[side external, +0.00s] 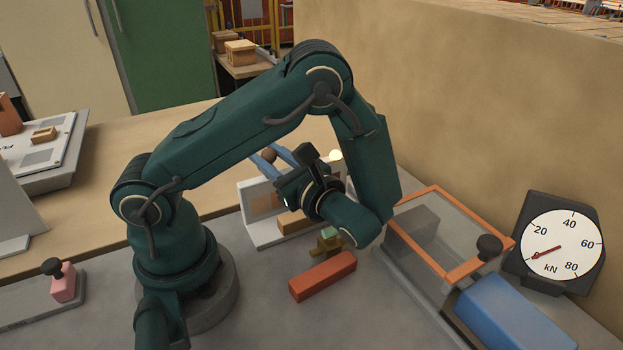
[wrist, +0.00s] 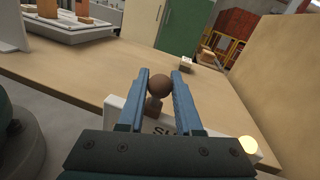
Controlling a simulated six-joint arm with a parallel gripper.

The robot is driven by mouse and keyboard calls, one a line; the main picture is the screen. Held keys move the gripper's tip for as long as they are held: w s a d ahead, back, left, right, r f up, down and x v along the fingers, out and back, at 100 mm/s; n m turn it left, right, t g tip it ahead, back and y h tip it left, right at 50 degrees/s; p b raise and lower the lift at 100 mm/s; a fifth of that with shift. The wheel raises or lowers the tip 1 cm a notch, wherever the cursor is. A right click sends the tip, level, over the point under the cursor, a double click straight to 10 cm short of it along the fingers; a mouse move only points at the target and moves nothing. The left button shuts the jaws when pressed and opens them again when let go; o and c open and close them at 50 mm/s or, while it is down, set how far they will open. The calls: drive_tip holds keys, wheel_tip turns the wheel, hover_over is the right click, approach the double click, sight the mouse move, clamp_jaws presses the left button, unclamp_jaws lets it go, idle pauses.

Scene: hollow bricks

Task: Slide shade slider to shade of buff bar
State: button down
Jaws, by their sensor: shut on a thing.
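My gripper (side external: 266,152) is shut on the round brown knob (wrist: 159,86) of the shade slider, one blue finger on each side of it in the wrist view. The knob stands on a short stem above a pale panel (wrist: 118,105) with partly hidden dark lettering starting "S". In the side view this panel (side external: 250,193) stands upright behind my wrist and shows a tan swatch (side external: 264,202). A buff bar (side external: 293,222) lies at the panel's foot, partly covered by my gripper. The slider's track is mostly hidden.
A lit round lamp (side external: 335,155) is at the panel's right end. A red bar (side external: 322,277) and a small olive piece (side external: 327,243) lie in front. An orange-framed clear box (side external: 440,228), a blue block (side external: 512,312) and a kN dial (side external: 560,245) are right.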

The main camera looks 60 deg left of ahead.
drive_tip(key=shift+w, duration=0.55)
drive_tip(key=c, duration=0.6)
unclamp_jaws()
drive_tip(key=d, duration=0.3)
drive_tip(key=w+d, duration=0.1)
drive_tip(key=d, duration=0.1)
